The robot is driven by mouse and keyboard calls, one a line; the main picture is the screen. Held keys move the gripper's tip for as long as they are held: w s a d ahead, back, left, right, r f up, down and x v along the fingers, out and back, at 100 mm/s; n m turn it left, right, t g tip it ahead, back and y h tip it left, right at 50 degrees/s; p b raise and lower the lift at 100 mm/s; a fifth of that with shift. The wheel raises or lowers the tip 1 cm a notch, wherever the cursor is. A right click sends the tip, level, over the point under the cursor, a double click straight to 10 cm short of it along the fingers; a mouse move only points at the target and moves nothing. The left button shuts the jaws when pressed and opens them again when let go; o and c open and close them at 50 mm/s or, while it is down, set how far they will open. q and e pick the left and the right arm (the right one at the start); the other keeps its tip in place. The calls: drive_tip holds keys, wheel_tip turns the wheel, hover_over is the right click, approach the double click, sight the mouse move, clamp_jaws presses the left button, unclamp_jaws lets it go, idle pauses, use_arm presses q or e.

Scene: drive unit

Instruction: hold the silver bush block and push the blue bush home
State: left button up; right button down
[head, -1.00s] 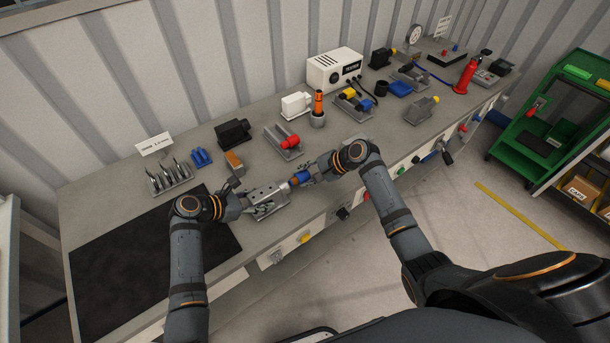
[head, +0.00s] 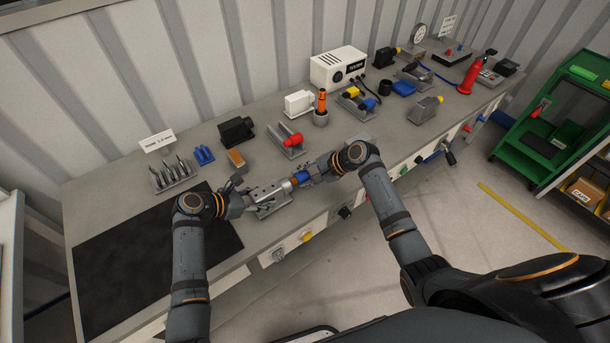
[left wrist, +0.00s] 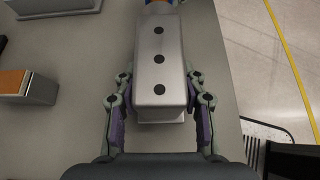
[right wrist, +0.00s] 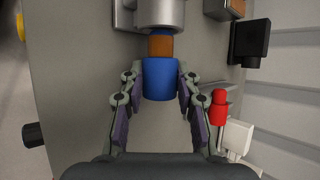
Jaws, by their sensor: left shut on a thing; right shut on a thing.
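The silver bush block (head: 266,190) sits on the front part of the bench, in the middle of the head view. In the left wrist view the block (left wrist: 160,60) shows dark holes along its top. My left gripper (left wrist: 159,79) has a finger on each side of its near end, shut on it. The blue bush (right wrist: 160,80) has an orange-brown section (right wrist: 160,45) that runs up to the block's round silver end (right wrist: 160,14). Part of this section still shows between them. My right gripper (right wrist: 158,77) is shut on the blue bush, in line with the block.
Behind the block stand a red-tipped fixture (head: 292,140), an orange-and-grey block (head: 236,158) and a black block (head: 236,130). A black mat (head: 150,260) covers the bench's left part. The bench's front edge runs close below both grippers.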

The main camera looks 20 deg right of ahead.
drive_tip(key=shift+s+a, duration=0.2)
drive_tip(key=shift+a, duration=0.4)
drive_tip(key=shift+s+a, duration=0.15)
drive_tip(key=shift+a, duration=0.45)
idle(0.5)
drive_tip(key=c, duration=0.9)
unclamp_jaws()
drive_tip(key=shift+d, duration=0.1)
drive_tip(key=v, duration=1.2)
use_arm(q)
drive_tip(key=o, duration=1.3)
